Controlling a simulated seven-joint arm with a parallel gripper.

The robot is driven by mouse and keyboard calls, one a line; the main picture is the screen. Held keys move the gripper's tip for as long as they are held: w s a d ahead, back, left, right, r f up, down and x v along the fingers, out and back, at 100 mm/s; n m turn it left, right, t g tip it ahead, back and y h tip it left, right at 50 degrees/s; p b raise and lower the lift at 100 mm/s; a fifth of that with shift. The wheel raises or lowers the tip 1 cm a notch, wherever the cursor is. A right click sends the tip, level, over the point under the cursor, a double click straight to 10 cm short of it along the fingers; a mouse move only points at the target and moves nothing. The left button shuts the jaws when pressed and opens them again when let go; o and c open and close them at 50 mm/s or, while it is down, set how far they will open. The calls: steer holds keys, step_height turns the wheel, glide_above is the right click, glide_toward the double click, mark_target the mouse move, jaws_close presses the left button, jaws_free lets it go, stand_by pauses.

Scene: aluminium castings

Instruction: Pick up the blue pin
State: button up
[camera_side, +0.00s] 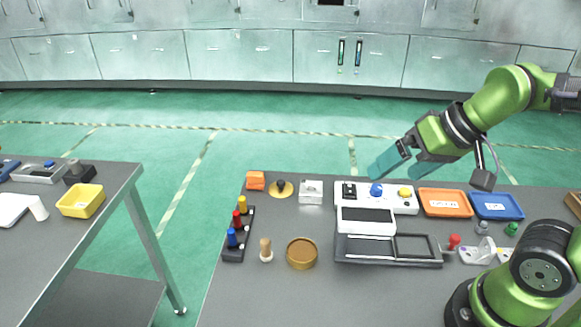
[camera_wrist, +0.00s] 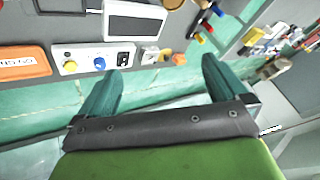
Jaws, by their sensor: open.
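The blue pin (camera_side: 232,238) stands in a black rack (camera_side: 235,257) at the left of the dark table, in line with a red pin (camera_side: 237,219) and a yellow pin (camera_side: 242,204). In the wrist view the blue pin (camera_wrist: 217,9) shows small near the top, right of centre. My gripper (camera_side: 398,171) has two teal fingers spread apart with nothing between them. It is raised behind the white control panel, well to the right of the rack. In the wrist view the gripper (camera_wrist: 161,66) points towards the table's back edge.
The white panel (camera_side: 400,206) carries a blue button (camera_side: 376,190) and a yellow knob. A wooden peg (camera_side: 266,250) and a round brown dish (camera_side: 301,254) stand right of the rack. Orange (camera_side: 446,214) and blue (camera_side: 497,217) trays lie at the right.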

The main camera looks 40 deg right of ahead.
steer(key=shift+s+d+r, duration=0.25)
steer(key=shift+d+r, duration=0.1)
steer(key=shift+r, duration=0.05)
steer(key=shift+c, duration=0.3)
steer(key=shift+d+r+t, duration=0.1)
steer(key=shift+r+t, duration=0.15)
steer(key=shift+t, duration=0.15)
steer(key=shift+c, duration=1.1)
steer(key=c, duration=0.7)
